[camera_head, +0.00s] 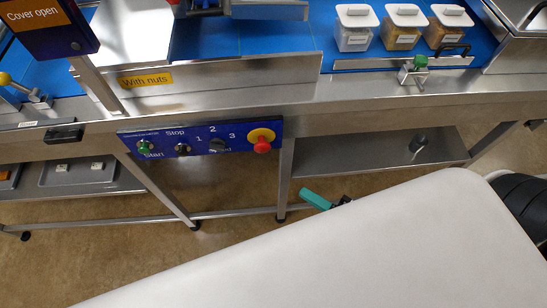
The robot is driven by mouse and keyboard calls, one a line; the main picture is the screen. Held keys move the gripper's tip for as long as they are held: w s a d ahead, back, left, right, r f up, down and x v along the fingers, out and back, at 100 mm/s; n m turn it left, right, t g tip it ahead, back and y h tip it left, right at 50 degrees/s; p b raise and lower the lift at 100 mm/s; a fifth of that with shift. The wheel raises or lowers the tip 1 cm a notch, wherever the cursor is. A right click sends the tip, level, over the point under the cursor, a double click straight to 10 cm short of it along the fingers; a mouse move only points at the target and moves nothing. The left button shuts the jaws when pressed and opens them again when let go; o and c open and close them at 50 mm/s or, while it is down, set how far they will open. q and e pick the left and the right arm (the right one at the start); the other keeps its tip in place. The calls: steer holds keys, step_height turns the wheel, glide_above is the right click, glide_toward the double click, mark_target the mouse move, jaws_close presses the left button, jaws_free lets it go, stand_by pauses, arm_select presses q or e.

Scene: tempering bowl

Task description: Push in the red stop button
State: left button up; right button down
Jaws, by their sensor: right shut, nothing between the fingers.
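The red stop button (262,146) is a round red mushroom head on a yellow disc. It sits at the right end of a blue control panel (200,159) on the front of the steel machine. My right gripper (316,199) shows as a teal tip with a bit of black behind it. It is below and to the right of the button in the picture, apart from it. It is shut and empty. The rest of this gripper is hidden behind a large white surface in the foreground. My left gripper is not in view.
The panel also has a green start knob (144,147), a black stop control (182,149) and a black selector (217,146). A steel lower shelf (370,158) and table legs lie to the right. Lidded tubs (397,28) stand on top. Nothing visible covers the red button.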

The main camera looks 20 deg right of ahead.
mark_target(268, 149)
steer(key=p+x, duration=0.1)
steer(key=x, duration=0.3)
steer(key=w+d+p+x, duration=0.1)
steer(key=x, duration=0.3)
steer(key=d+p+x, duration=0.1)
steer(key=x, duration=0.3)
steer(key=shift+w+d, duration=0.1)
steer(key=shift+w, duration=0.5)
steer(key=shift+w+d, duration=0.15)
steer(key=shift+w, duration=0.35)
steer(key=shift+w+d, duration=0.15)
steer(key=shift+w, duration=0.35)
steer(key=shift+r, duration=0.1)
steer(key=shift+s, duration=0.1)
